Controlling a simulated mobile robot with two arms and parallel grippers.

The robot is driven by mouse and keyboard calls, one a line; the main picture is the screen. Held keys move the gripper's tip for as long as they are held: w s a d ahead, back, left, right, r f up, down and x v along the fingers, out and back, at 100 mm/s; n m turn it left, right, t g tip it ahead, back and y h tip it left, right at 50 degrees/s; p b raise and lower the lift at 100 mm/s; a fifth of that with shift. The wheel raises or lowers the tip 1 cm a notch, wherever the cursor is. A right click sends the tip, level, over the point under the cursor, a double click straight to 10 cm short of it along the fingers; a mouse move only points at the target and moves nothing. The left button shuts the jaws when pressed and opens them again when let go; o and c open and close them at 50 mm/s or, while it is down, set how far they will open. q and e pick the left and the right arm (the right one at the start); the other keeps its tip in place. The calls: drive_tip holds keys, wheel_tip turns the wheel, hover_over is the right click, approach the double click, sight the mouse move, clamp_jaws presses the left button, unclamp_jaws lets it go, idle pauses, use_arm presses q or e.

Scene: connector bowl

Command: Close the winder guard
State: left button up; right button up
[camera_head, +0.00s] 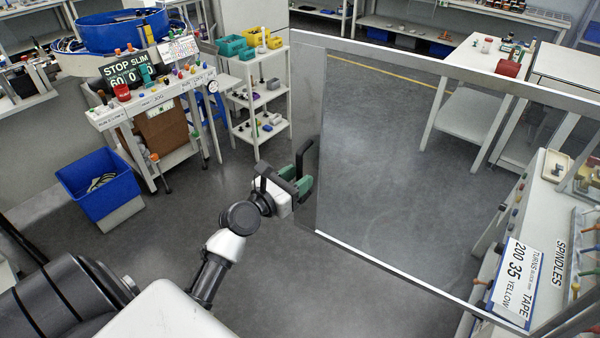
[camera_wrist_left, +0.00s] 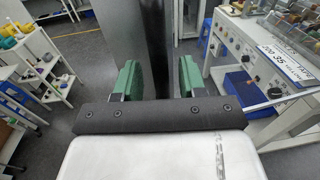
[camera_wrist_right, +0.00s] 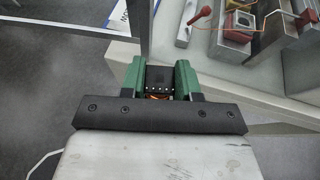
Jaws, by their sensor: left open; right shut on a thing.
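The winder guard is a large clear panel in a metal frame (camera_head: 400,58), swung out across the right half of the head view. A black handle (camera_head: 304,156) shows at its left edge. My left gripper (camera_head: 303,180) is open at that edge, beside the handle; contact cannot be told. In the left wrist view a dark upright strip (camera_wrist_left: 146,40) stands between and beyond the parted green fingers. In the right wrist view my right gripper (camera_wrist_right: 160,72) is shut on a small black block-shaped part (camera_wrist_right: 159,79) with an orange bit below it. The right gripper is outside the head view.
A bench (camera_head: 545,205) with a "TURNS / TAPE" sign (camera_head: 516,283) and spindles stands at the right behind the guard. A blue bin (camera_head: 100,187), a cart (camera_head: 150,105) and shelves (camera_head: 258,100) stand at the left. Grey floor (camera_head: 230,180) is clear around the left arm.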

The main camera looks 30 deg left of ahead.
use_arm(q)
drive_tip(key=shift+w, duration=0.55)
drive_tip(key=shift+d, duration=0.1)
clamp_jaws()
